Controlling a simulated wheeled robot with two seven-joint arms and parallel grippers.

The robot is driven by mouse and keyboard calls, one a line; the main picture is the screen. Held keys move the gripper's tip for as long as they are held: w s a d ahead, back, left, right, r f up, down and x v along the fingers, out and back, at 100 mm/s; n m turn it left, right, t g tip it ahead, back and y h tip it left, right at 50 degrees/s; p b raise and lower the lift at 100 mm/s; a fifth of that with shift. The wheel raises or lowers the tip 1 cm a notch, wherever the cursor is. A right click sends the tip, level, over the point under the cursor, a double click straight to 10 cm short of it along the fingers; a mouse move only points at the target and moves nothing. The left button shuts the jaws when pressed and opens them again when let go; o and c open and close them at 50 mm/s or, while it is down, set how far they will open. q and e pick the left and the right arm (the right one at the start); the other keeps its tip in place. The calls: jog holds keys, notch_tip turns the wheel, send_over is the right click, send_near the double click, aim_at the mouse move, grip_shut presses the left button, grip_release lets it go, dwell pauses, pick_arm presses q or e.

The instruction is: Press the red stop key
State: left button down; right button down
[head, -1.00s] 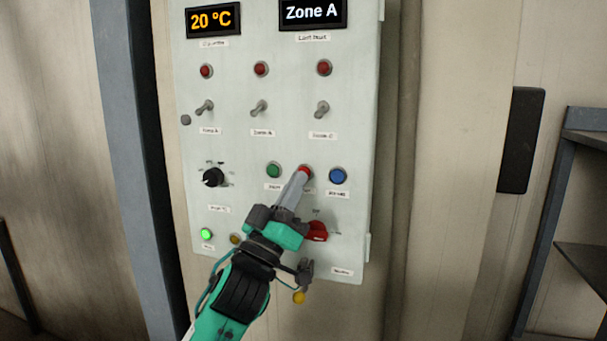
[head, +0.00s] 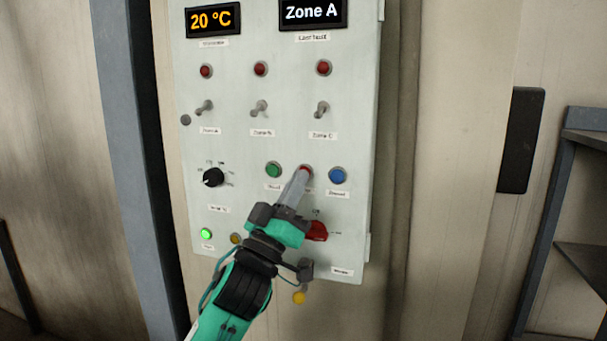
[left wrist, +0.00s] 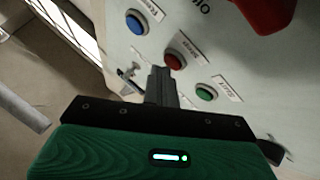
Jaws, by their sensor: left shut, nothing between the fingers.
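The red stop key (head: 306,170) is the middle one of three round keys on the pale control panel (head: 235,150). In the left wrist view the red key (left wrist: 175,60) shows just past the fingertips. My left gripper (head: 301,176) is shut with nothing between its fingers. Its tips are at the lower edge of the red key and cover part of it; I cannot tell whether they press it in. The green key (head: 273,170) is to the left and the blue key (head: 338,176) to the right. My right gripper is not in view.
A red rotary knob (head: 317,231) sits below, close to my left gripper. Toggle switches (head: 259,108) and red lamps (head: 260,69) are above. A black dial (head: 213,177) and a lit green lamp (head: 206,234) are on the left.

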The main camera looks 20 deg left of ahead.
pick_arm(q)
jog(key=shift+w, duration=0.4)
dwell(0.4)
jog(key=shift+s, duration=0.8)
jog(key=s, duration=0.5)
jog(key=shift+a+p, duration=0.15)
jog(key=shift+p, duration=0.25)
dwell(0.5)
